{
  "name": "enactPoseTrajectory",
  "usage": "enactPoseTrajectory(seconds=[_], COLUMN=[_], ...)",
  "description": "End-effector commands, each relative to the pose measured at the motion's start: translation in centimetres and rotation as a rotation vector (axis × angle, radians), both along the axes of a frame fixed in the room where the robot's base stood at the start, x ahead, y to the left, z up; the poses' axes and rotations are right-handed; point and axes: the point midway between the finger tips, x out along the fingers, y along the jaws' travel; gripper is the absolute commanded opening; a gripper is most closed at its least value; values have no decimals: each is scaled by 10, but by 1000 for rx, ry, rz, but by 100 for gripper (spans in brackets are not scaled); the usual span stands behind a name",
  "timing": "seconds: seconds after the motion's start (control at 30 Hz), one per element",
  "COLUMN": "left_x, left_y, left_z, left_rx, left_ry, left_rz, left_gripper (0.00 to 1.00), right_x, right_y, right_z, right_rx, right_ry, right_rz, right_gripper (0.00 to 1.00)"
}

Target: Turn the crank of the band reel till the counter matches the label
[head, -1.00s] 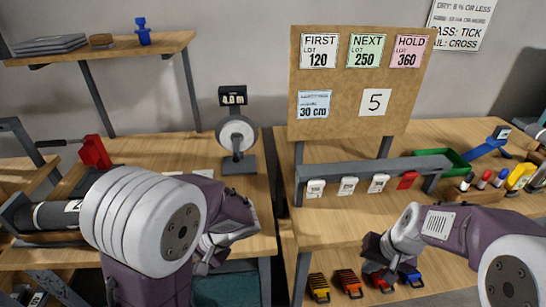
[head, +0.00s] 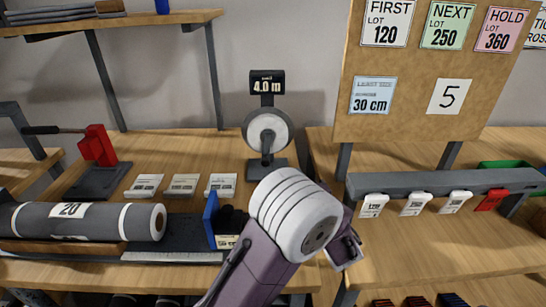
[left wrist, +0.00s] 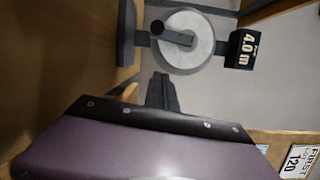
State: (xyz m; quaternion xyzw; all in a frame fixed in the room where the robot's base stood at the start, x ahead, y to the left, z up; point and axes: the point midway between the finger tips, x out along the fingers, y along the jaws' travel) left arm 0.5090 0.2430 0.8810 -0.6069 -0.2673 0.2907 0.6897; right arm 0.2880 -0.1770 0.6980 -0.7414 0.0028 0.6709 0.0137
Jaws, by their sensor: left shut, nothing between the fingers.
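The band reel (head: 284,128) stands at the back of the left bench, a pale disc on a grey stand with a dark crank (head: 267,143) on its face. Its black counter (head: 267,83) on top reads 4.0 m. The left wrist view shows the reel (left wrist: 203,48), crank handle (left wrist: 170,35) and counter (left wrist: 243,50) turned sideways. A white card with 5 (head: 449,96) hangs on the board. My left gripper (left wrist: 160,85) is shut and empty, apart from the crank; in the head view my own arm largely hides it. My right gripper is out of view.
A grey roll (head: 100,222) labelled 20 lies at the left. Several pale cards (head: 183,184) and a blue upright plate (head: 210,220) stand before the reel. The notice board (head: 400,130) and a grey rail of tags (head: 440,183) are at the right.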

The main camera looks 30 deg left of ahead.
Motion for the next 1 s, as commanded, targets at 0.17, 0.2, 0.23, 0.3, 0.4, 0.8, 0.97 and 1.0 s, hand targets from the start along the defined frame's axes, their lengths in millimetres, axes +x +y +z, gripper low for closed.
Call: enactPoseTrajectory(seconds=[0.17,0.2,0.23,0.3,0.4,0.8,0.97,1.0], left_x=[5,6,7,14,27,65,56,54], left_y=[-6,-4,-2,5,20,81,96,97], left_z=[-1,0,0,0,0,4,6,6], left_rx=[10,9,9,9,9,10,10,9], left_ry=[-8,-8,-9,-8,-7,-5,-6,-4], left_rz=[-23,-22,-20,-17,-14,-15,-17,-17], left_gripper=[0,0,0,0,0,0,0,0], right_x=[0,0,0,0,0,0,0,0], right_y=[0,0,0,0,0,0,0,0], right_z=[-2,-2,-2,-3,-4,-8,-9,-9], right_rx=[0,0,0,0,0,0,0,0], right_ry=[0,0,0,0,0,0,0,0], right_rz=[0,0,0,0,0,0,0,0], right_gripper=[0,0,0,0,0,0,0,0])
